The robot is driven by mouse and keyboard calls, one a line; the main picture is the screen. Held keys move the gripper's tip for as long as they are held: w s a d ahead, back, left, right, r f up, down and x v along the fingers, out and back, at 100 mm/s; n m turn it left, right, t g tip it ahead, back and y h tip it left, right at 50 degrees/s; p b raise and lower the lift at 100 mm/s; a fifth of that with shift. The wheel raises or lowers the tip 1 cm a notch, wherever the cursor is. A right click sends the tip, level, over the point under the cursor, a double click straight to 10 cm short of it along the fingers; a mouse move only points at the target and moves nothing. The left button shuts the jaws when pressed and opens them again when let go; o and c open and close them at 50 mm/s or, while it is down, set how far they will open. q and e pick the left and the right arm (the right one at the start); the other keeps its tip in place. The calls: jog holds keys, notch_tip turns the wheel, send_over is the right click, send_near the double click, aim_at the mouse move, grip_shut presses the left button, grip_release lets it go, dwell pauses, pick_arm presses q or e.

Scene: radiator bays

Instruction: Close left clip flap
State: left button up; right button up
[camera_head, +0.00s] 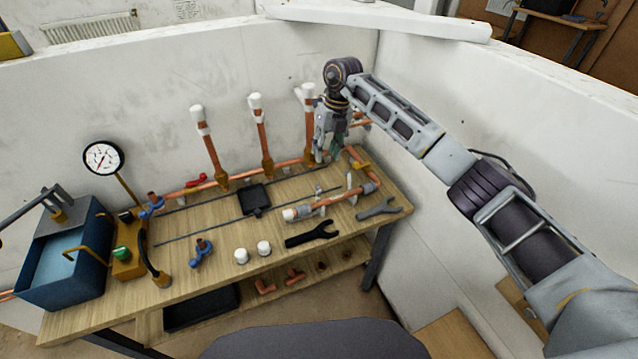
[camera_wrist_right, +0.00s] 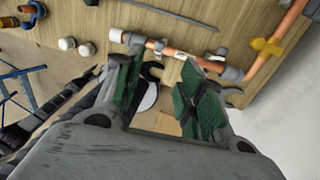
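A short copper pipe (camera_head: 333,200) with a white end cap (camera_head: 290,214) lies on the workbench's right part. Two small clips sit along it: the left clip (camera_head: 318,207) and a right one with a pale upright flap (camera_head: 350,182). The left clip's flap is too small to judge its angle. My right gripper (camera_head: 327,153) is above and behind this pipe, pointing down. In the right wrist view its two green-padded fingers (camera_wrist_right: 162,88) are spread with nothing held between them. The pipe (camera_wrist_right: 205,62) passes beyond the fingertips, apart from them. My left gripper is out of view.
Vertical copper pipes (camera_head: 262,135) with white tops stand at the back near my right gripper. A dark wrench (camera_head: 312,235) and a grey wrench (camera_head: 379,210) lie in front. A blue tank (camera_head: 62,285) and a gauge (camera_head: 103,158) are at left. White walls enclose the bench.

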aim_at(318, 190)
jog(key=shift+s+a+f+p, duration=0.1)
jog(key=shift+a+f+p, duration=0.3)
jog(key=shift+f, duration=1.8)
jog(key=shift+s+a+f+p, duration=0.15)
jog(key=shift+a+f+p, duration=0.2)
jog(key=shift+f, duration=1.85)
jog(key=shift+s+a+f+p, duration=0.1)
jog(key=shift+a+f+p, duration=0.3)
jog(key=shift+f, duration=1.8)
jog(key=shift+c, duration=0.5)
grip_shut()
